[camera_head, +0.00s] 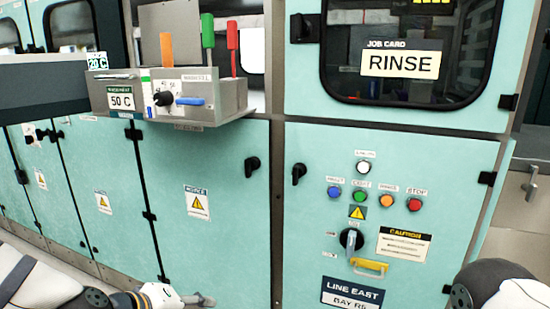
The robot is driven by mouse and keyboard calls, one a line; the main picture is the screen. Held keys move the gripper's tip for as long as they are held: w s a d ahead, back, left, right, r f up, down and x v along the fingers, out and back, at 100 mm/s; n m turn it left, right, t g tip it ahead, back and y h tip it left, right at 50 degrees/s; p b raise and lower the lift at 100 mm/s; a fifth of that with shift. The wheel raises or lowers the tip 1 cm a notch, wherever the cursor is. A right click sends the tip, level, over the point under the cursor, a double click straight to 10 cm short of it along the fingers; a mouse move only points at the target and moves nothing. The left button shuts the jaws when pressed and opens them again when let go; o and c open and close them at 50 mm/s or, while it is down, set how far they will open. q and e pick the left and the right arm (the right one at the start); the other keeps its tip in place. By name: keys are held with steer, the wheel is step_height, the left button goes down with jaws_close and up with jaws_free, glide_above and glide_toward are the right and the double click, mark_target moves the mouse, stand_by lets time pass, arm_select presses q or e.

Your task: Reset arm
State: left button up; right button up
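My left arm comes in at the bottom left. Its gripper (200,300) shows only as a small grey tip low in front of the cabinet doors, touching nothing that I can make out. Whether it is open or shut cannot be told. My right arm (500,285) shows only as white and black links at the bottom right corner; its gripper is out of view. The control panel (325,215) has a white button (363,168) above a row of blue (334,192), green (360,196), orange (386,200) and red (414,204) buttons. The red one is labelled STOP.
Below the buttons are a rotary handle (351,241) and a yellow pull handle (370,267). A grey box (232,100) with a knob, labelled 50 C, juts out at upper left, with orange, green and red pieces standing above it. A window (400,90) carries a RINSE card.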

arm_select(q)
steer(key=s+f+m+g+y, duration=0.1)
steer(key=s+f+m+g, duration=0.25)
steer(key=s+f, duration=0.95)
steer(key=s+a+f+m+g+y, duration=0.1)
steer(key=s+a+g, duration=0.1)
steer(key=s, duration=0.6)
steer(key=s+a+f+m+g+y, duration=0.1)
steer(key=s+a+f+m+g, duration=0.1)
steer(key=s, duration=0.7)
steer(key=s+a+f+m+g+y+p, duration=0.1)
steer(key=s+a+m+g, duration=0.1)
steer(key=s, duration=0.7)
steer(key=shift+a+f+g+y, duration=0.35)
steer(key=shift+a+f+y, duration=0.05)
steer(key=shift+a, duration=0.3)
